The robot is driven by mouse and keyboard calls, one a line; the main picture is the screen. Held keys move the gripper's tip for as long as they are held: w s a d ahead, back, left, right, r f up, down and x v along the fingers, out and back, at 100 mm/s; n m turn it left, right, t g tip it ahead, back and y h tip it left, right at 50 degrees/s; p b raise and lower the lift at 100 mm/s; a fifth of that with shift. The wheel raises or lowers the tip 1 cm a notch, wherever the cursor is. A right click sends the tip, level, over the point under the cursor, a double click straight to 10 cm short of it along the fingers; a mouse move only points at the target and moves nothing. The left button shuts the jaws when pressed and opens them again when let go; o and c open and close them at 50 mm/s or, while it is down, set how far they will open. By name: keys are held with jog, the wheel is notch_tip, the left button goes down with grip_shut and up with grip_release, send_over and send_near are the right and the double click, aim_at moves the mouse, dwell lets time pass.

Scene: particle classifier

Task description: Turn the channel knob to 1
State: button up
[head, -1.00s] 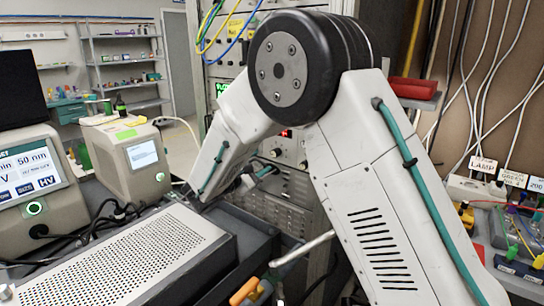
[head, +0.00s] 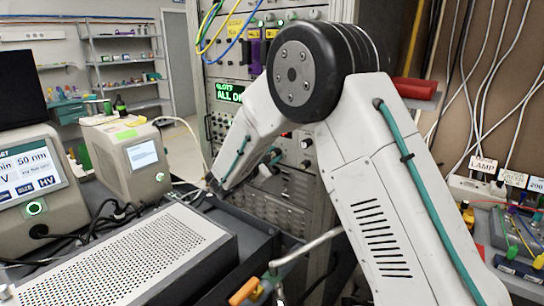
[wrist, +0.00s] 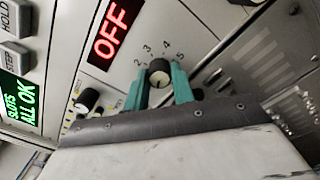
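My gripper (wrist: 160,80) has two teal fingers, one on each side of the knob, spread apart. Whether the fingertips touch the knob cannot be told. In the head view my gripper (head: 272,157) is partly hidden by my arm in front of the rack panel, and the channel knob cannot be made out.
A red OFF display (wrist: 110,32) sits above left of the knob, and another knob (wrist: 86,99) is lower left. A green ALL OK display (head: 230,93) is on the rack.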

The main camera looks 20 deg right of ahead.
dwell(0.3)
jog(key=m, duration=0.4)
jog(key=shift+m, duration=2.3)
jog(key=o, duration=1)
jog(key=v, duration=0.7)
jog(key=shift+s+a, duration=0.2)
jog(key=shift+a, duration=0.15)
